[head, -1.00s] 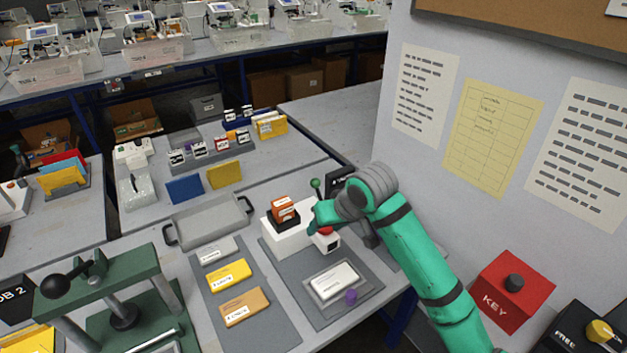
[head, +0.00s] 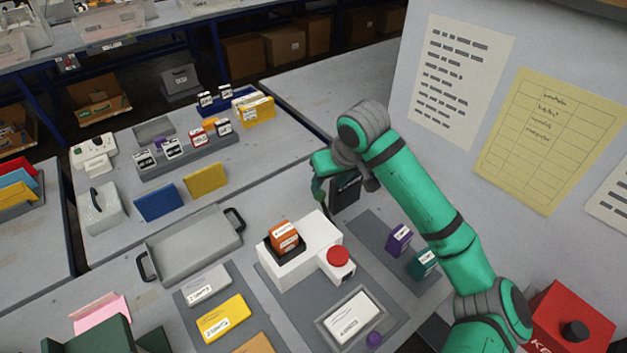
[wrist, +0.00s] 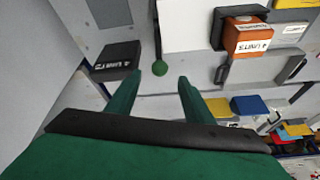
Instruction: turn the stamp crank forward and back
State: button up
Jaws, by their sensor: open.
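The stamp machine (head: 309,243) is a white body with a red round button (head: 338,256) and an orange block (head: 284,237) on top. Its crank is a thin dark rod with a green ball knob (wrist: 159,69), clear in the wrist view. In the head view the knob is hard to tell from my green fingers. My gripper (head: 318,188) is behind the machine, at the crank's end. In the wrist view my gripper (wrist: 161,78) is open, with the knob in line with the gap near the fingertips. I see no finger closed on it.
A black block (head: 345,192) stands close behind my gripper; a black block also shows left of my fingers in the wrist view (wrist: 116,60). A grey tray (head: 195,245) lies left of the machine. Purple (head: 398,239) and teal (head: 421,263) blocks lie to the right, beside the wall panel.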

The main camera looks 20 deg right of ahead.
aim_at(321, 193)
jog(key=x, duration=1.1)
jog(key=shift+w+a, duration=0.15)
jog(key=shift+w, duration=0.1)
grip_shut()
